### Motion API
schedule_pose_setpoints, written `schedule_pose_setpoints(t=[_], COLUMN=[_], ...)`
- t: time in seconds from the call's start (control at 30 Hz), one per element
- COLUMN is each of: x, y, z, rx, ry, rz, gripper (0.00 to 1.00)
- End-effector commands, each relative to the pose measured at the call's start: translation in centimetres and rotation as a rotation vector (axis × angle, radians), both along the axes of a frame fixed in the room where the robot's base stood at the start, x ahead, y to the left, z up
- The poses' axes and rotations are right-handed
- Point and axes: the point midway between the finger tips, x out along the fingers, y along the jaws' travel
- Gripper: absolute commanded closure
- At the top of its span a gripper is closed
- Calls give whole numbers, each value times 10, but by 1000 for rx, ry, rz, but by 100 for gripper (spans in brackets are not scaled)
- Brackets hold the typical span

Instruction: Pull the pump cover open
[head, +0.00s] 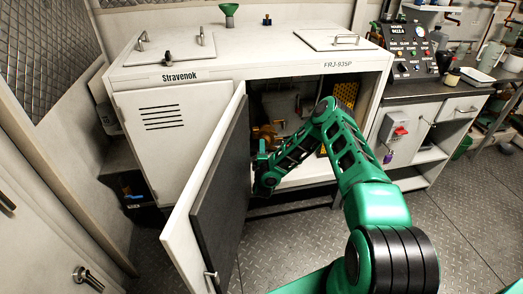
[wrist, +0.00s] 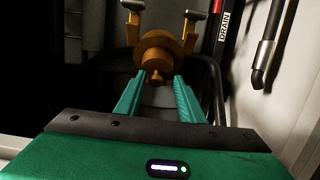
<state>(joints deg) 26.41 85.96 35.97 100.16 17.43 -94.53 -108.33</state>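The white cabinet door with a dark inner lining (head: 222,185), which looks like the pump cover, stands swung wide open to the left of the opening. A small handle (head: 211,277) is on its lower free edge. Inside the cabinet is an orange pump-like part (head: 266,134). It also shows in the wrist view (wrist: 160,50), round with a small stub facing me. My gripper (head: 263,150) is at the opening, beside the door's inner face. In the wrist view my gripper (wrist: 158,80) has its fingers apart, with the orange part just beyond the tips. I cannot tell whether they touch.
The cabinet body (head: 156,125) surrounds the opening. In the wrist view a dark pipe labelled DRAIN (wrist: 224,25) and a grey bar with a black end (wrist: 264,50) are on the right. A control panel (head: 408,50) stands on the right bench. The floor (head: 470,215) at right is clear.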

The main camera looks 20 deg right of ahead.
Motion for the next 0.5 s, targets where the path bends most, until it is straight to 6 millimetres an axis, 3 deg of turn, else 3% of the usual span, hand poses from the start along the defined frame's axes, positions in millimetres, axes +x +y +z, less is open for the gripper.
schedule_pose_setpoints(t=[0.27,0.5], x=[-3,-37], y=[0,13], z=[2,1], rx=[-1,1], ry=[-5,-3], rz=[-3,-2], gripper=[65,65])
